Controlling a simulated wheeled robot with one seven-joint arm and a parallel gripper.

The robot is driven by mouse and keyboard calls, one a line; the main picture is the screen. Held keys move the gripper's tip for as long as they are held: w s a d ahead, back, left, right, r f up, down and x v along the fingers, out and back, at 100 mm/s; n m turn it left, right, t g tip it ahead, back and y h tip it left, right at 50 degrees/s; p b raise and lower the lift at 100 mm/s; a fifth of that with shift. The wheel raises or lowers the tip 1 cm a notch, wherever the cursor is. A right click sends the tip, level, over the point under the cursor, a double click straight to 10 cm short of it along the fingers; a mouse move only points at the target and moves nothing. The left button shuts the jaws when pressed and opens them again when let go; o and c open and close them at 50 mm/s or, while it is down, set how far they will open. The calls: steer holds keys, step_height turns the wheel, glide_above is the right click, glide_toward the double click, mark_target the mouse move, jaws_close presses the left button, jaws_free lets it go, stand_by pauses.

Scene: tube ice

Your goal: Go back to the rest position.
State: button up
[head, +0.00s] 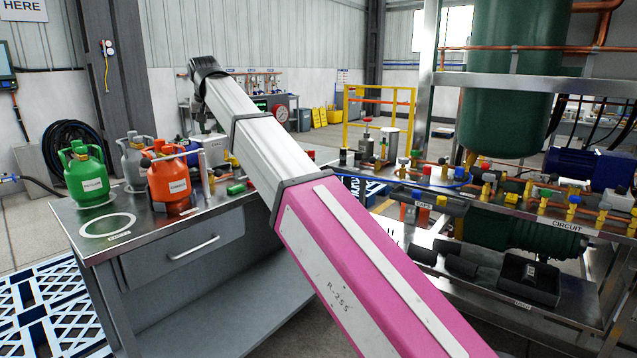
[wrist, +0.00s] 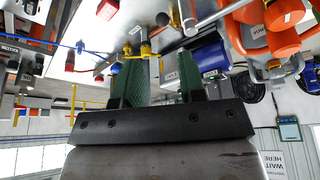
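My arm reaches from the lower right of the head view up and away to the left, over the grey workbench (head: 150,235). Its far end is a dark joint, and my gripper is not clearly visible there. In the wrist view, which is upside down, my gripper (wrist: 165,80) shows two green-padded fingers standing apart. I see nothing held between them.
On the bench stand a green cylinder (head: 86,175), an orange cylinder (head: 170,182) and a grey cylinder (head: 133,158). A pipe circuit rack (head: 560,228) with several coloured valves stands at right. A yellow rail (head: 380,102) stands behind. A blue-white floor grid (head: 50,315) lies at lower left.

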steer(key=w+d+f+m+g+h, duration=0.1)
steer(key=w+d+f, duration=0.1)
steer(key=d+f, duration=1.25)
steer(key=w+d+f+m+g, duration=0.1)
steer(key=d+f, duration=1)
steer(key=f, duration=0.7)
steer(key=s+d+f+m+g, duration=0.1)
steer(key=s+d+f, duration=0.8)
steer(key=d+f, duration=0.3)
steer(key=s+d+f+m+g, duration=0.1)
steer(key=s+d+f, duration=0.8)
steer(key=d+f, duration=0.3)
steer(key=shift+s+d+f, duration=0.2)
steer(key=shift+d+f, duration=0.2)
steer(key=shift+d, duration=0.65)
